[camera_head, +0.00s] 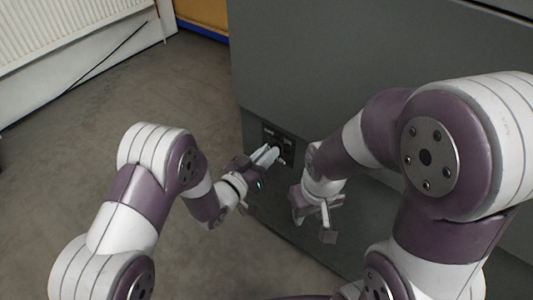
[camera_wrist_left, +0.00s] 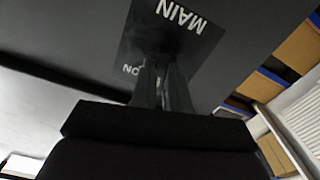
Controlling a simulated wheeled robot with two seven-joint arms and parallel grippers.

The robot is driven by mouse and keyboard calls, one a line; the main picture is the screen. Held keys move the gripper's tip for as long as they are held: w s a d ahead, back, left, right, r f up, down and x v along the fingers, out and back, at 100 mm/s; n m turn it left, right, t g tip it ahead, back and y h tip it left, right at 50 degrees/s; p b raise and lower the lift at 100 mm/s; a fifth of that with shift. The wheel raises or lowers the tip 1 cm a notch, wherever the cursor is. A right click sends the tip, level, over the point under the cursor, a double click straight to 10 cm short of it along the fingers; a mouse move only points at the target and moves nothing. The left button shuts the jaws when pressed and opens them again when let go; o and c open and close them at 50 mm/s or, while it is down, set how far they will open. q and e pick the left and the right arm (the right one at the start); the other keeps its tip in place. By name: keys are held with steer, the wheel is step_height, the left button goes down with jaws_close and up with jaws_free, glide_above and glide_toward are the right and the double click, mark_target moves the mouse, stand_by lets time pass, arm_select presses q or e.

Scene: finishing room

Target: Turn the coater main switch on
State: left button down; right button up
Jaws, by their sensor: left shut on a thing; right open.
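The coater is a large dark grey cabinet (camera_head: 330,60) with a small black switch plate (camera_head: 288,143) low on its front face. In the left wrist view the plate (camera_wrist_left: 172,28) reads "MAIN", upside down, with a partly hidden "ON" below it. My left gripper (camera_head: 271,154) reaches the plate, its fingers shut on the switch knob at the plate. The fingers (camera_wrist_left: 163,85) hide most of the knob, so its exact angle cannot be told. My right gripper (camera_head: 328,218) is open and empty, in front of the cabinet, to the right of the plate.
Bare concrete floor (camera_head: 90,130) lies open to the left of the cabinet. A white radiator (camera_head: 60,35) is on the wall at the upper left. A yellow and blue object (camera_head: 203,15) stands behind the cabinet's left edge.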

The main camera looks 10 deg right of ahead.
arm_select(q)
steer(key=m+b, duration=0.1)
steer(key=m, duration=1)
steer(key=shift+s+f, duration=0.1)
steer(key=shift+m, duration=0.5)
steer(key=c, duration=1.1)
jaws_free()
steer(key=p+v, duration=0.4)
steer(key=v, duration=0.8)
steer(key=shift+s+a, duration=0.2)
steer(key=shift+s, duration=0.05)
